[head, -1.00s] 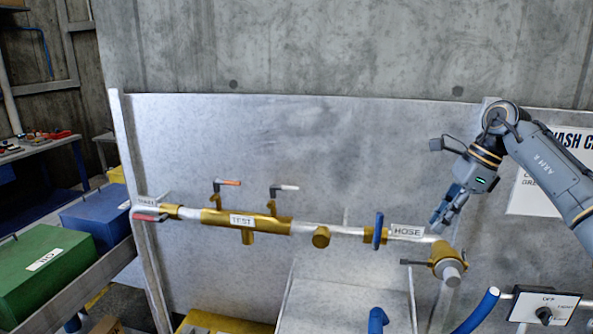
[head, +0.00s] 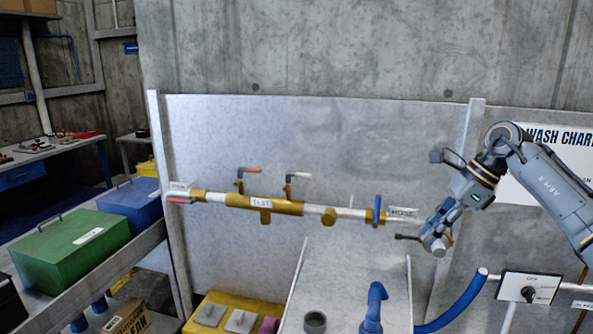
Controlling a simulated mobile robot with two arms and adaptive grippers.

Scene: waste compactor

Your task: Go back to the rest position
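My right gripper (head: 434,236) hangs from my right arm at the right, pointing down and left. In the head view it overlaps the brass end fitting of the pipe, right of the HOSE label (head: 402,212). I cannot tell whether it touches the fitting, or whether its fingers are open or shut. I see nothing held in it. The pipe (head: 345,212) runs across the grey panel, with a brass TEST section (head: 262,203), a red-orange lever (head: 249,170) and a white lever (head: 298,175). My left gripper is not in view.
A blue hose (head: 455,303) curves below the pipe. A green box (head: 70,249) and a blue box (head: 134,203) stand on a shelf at the left. A yellow tray (head: 190,326) lies low down.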

